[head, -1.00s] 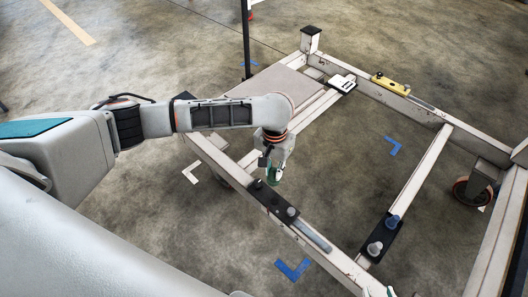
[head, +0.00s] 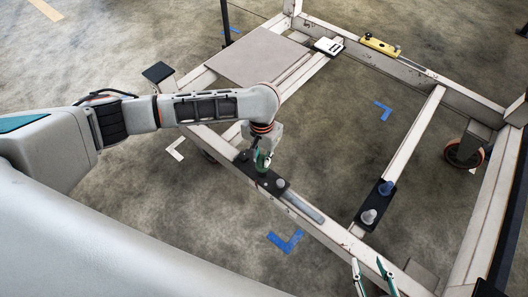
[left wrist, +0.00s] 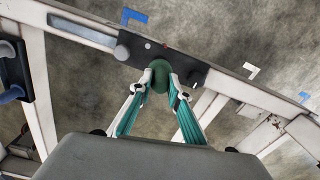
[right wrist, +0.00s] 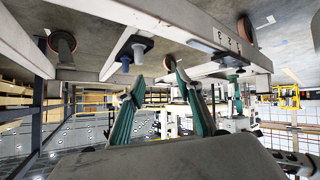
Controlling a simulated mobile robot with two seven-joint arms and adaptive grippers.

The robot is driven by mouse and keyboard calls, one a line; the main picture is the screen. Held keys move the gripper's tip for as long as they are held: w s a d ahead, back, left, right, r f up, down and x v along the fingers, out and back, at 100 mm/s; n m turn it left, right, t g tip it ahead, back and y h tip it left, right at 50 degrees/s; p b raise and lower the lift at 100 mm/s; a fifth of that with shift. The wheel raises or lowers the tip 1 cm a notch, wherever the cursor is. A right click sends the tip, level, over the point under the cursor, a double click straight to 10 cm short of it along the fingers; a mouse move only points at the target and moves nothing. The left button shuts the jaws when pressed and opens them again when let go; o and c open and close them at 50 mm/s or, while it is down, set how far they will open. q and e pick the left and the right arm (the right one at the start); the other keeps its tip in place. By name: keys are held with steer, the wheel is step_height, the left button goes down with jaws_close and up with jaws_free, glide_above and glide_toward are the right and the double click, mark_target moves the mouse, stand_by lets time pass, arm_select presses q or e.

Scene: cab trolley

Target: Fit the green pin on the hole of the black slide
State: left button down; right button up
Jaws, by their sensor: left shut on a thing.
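My left gripper (head: 263,160) is shut on the green pin (left wrist: 160,77), which it holds upright at the black slide (head: 262,180) on the near rail. In the head view the pin stands between a dark knob at the slide's far-left end and a grey pin (head: 281,184). The slide (left wrist: 188,68) also shows in the left wrist view, directly behind the green pin. The pin's lower end and the hole are hidden, so I cannot tell whether it is inserted. My right gripper (head: 371,268) is open and empty near the lower edge of the head view.
Another black slide (head: 371,226) on the cross rail carries a blue pin (head: 386,188) and a grey pin (head: 369,216). A flat panel (head: 257,57) covers the frame's far-left corner.

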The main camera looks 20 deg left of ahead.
mark_target(262, 164)
arm_select(q)
steer(key=shift+s+f+b, duration=0.1)
steer(key=shift+f+b, duration=0.4)
steer(key=shift+f, duration=0.4)
steer(key=shift+f+b, duration=0.55)
steer(key=shift+f, duration=0.7)
arm_select(e)
steer(key=shift+w+a+r, duration=0.25)
steer(key=shift+w+a, duration=0.15)
steer(key=shift+w, duration=0.1)
arm_select(q)
steer(key=shift+f, duration=0.1)
arm_select(e)
steer(key=shift+s+f, duration=0.1)
steer(key=shift+s, duration=0.2)
steer(key=shift+w, duration=0.1)
steer(key=shift+w+r+t, duration=0.2)
steer(key=shift+w+t, duration=0.1)
